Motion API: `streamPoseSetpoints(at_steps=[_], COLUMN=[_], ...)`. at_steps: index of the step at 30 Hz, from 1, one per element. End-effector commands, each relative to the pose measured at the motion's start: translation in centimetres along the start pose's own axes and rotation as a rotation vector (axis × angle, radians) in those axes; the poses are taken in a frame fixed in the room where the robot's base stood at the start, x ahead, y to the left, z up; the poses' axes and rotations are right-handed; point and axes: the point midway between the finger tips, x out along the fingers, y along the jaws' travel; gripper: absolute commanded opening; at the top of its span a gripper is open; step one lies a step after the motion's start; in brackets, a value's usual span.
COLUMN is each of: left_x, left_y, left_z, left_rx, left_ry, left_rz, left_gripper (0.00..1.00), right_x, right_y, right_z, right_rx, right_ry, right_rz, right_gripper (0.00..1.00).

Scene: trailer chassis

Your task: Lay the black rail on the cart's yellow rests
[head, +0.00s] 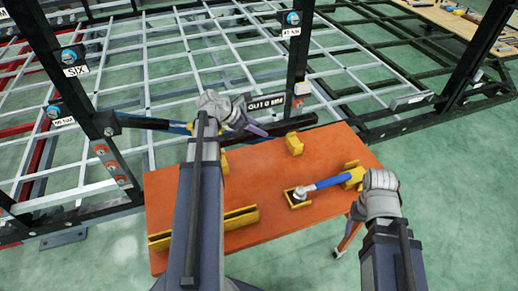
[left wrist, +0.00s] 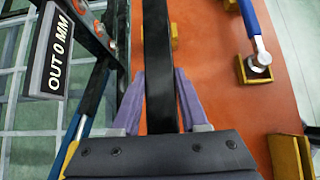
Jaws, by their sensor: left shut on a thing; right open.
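The black rail (left wrist: 158,60) is between the purple fingers of my left gripper (left wrist: 160,115), which is shut on it. In the head view, the rail (head: 292,124) reaches right from my left gripper (head: 258,130) over the back edge of the orange cart (head: 300,235). Yellow rests (head: 294,144) stand on the cart near that edge; one (left wrist: 174,37) shows beside the rail in the left wrist view. Whether the rail touches any rest cannot be told. My right gripper (head: 378,205) is open at the cart's right edge, its fingers mostly hidden.
A blue-handled tool (head: 328,183) lies in a yellow holder on the cart. Long yellow brackets (head: 240,217) sit toward the front. Behind the cart is the chassis with dark posts (head: 300,50), a "OUT 0 MM" sign (head: 265,103) and another blue-and-black bar (head: 155,123).

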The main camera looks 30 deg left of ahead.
Motion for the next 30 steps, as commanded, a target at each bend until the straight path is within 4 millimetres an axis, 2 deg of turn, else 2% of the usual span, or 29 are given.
streamPoseSetpoints(at_steps=[1,6,17,26,30], left_x=[1.1,2.7,3.3,5.5,5.8], left_y=[0.0,0.0,0.0,0.0,0.0], left_z=[-1.0,-2.6,-3.2,-5.5,-5.7], left_rx=[0.000,0.000,0.001,0.001,0.001], left_ry=[-0.002,-0.002,-0.003,-0.003,-0.003], left_rz=[0.000,0.000,-0.001,0.000,0.000], left_gripper=[0.00,0.00,0.00,0.00,0.00], right_x=[1.5,3.8,4.6,7.8,8.1], right_y=[-0.1,-0.4,-0.4,-0.7,-0.8], right_z=[-0.1,-0.2,-0.3,-0.5,-0.5], right_rx=[0.000,0.000,0.000,0.000,0.000], right_ry=[0.000,0.000,0.000,0.000,0.000], right_rz=[0.000,0.000,0.000,0.000,0.000], right_gripper=[0.68,0.68,0.68,0.68,0.68])
